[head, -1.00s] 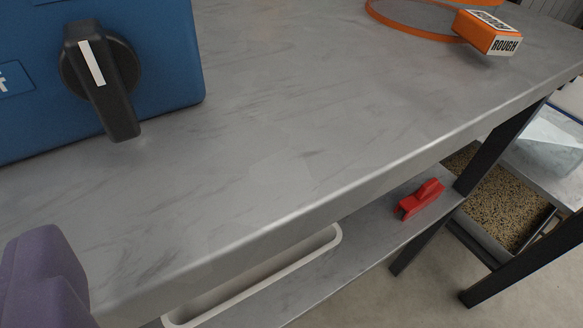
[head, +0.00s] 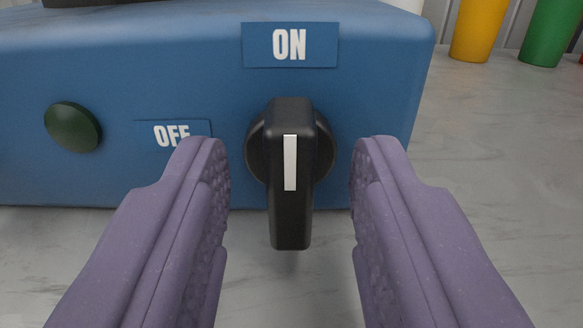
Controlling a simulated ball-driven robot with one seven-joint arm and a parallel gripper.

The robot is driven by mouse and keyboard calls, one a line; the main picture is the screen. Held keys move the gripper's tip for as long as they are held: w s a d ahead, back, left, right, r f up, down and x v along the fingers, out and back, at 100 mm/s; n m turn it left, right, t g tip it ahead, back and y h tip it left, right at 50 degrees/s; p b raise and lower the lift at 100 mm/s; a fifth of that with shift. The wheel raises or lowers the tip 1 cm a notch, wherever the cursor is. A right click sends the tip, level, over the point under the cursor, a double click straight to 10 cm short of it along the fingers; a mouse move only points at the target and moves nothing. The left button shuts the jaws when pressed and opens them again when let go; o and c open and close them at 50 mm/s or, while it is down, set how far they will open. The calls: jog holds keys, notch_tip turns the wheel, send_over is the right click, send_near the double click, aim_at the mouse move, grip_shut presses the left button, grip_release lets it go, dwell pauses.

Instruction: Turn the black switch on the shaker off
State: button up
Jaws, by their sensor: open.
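The black switch (head: 291,220) is on the front of the blue shaker (head: 385,110). Its handle stands upright, with the white stripe vertical below the ON label (head: 290,45). The OFF label (head: 170,132) is to the left of the switch, partly covered by my left finger. My gripper (head: 291,165) has two purple fingers, open, one on each side of the switch. A gap shows between each finger and the handle, and nothing is held.
A dark green round button (head: 73,127) is on the shaker's front at the left. A yellow cup (head: 480,28) and a green cup (head: 552,30) stand at the back right.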

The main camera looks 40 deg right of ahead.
grip_shut()
jog(key=shift+n, duration=0.3)
jog(key=n, duration=0.3)
jog(key=shift+n, duration=0.4)
jog(key=n, duration=0.4)
jog(key=shift+w+a+n, duration=0.1)
jog(key=shift+a+n, duration=0.05)
jog(key=shift+n, duration=0.15)
jog(key=n, duration=0.4)
jog(key=shift+f, duration=0.1)
jog(key=shift+f+n, duration=0.1)
jog(key=shift+n, duration=2.3)
